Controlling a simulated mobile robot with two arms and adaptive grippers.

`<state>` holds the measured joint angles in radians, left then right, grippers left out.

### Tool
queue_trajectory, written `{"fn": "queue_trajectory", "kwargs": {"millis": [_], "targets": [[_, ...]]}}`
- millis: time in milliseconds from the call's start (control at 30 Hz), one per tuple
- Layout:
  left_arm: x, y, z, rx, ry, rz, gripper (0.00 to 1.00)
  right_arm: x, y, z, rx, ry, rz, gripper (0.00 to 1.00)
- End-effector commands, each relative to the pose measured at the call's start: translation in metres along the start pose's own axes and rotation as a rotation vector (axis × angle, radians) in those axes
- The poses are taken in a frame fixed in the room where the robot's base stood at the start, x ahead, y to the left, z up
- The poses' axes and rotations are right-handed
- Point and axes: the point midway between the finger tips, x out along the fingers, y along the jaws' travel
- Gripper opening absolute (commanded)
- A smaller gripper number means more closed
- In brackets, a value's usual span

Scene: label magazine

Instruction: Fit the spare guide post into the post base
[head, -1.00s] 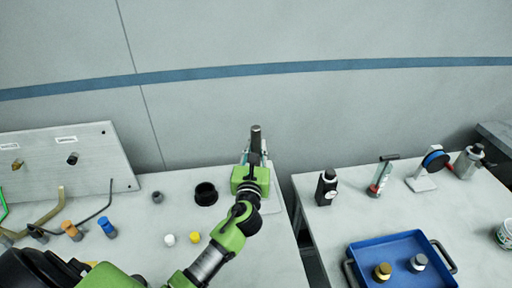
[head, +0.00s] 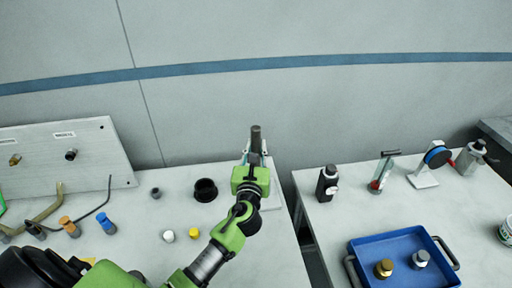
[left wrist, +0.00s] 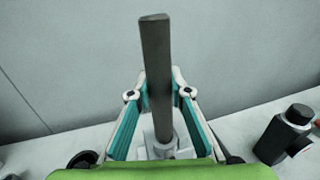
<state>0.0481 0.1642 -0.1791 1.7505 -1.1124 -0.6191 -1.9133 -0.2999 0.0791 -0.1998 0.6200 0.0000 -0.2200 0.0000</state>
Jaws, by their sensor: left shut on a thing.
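My left gripper (head: 255,156) is shut on the spare guide post (head: 256,138), a dark grey rod standing about upright above the back of the left table. In the left wrist view the post (left wrist: 156,50) rises between the teal-lined fingers of the gripper (left wrist: 159,94). Under it shows a pale block with a grey collar, which looks like the post base (left wrist: 164,150). The post's lower end lines up with the collar there; I cannot tell whether it is inside or just above. In the head view the gripper mostly hides the base. My right gripper is not in view.
A black round cup (head: 205,190) stands left of the gripper, with white (head: 168,236) and yellow (head: 194,233) caps nearer. A gap separates the right table, which holds a black bottle (head: 327,184) and a blue tray (head: 400,258). A grey panel (head: 70,160) stands at left.

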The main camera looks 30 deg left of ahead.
Motion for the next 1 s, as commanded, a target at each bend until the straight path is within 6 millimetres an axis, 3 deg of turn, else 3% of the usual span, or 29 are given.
{"fn": "queue_trajectory", "kwargs": {"millis": [800, 833, 867, 1000], "targets": [[0.0, 0.0, -0.014, 0.001, 0.001, 0.0, 0.0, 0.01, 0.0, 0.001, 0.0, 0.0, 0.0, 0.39], [0.0, 0.0, -0.015, 0.001, 0.001, 0.0, 0.26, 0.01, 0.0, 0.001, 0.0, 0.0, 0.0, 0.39], [0.0, 0.0, -0.015, 0.001, 0.001, 0.0, 0.34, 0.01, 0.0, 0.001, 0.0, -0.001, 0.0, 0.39], [0.0, 0.0, -0.014, 0.001, 0.001, 0.0, 0.38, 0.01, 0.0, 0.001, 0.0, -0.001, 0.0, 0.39]]}}
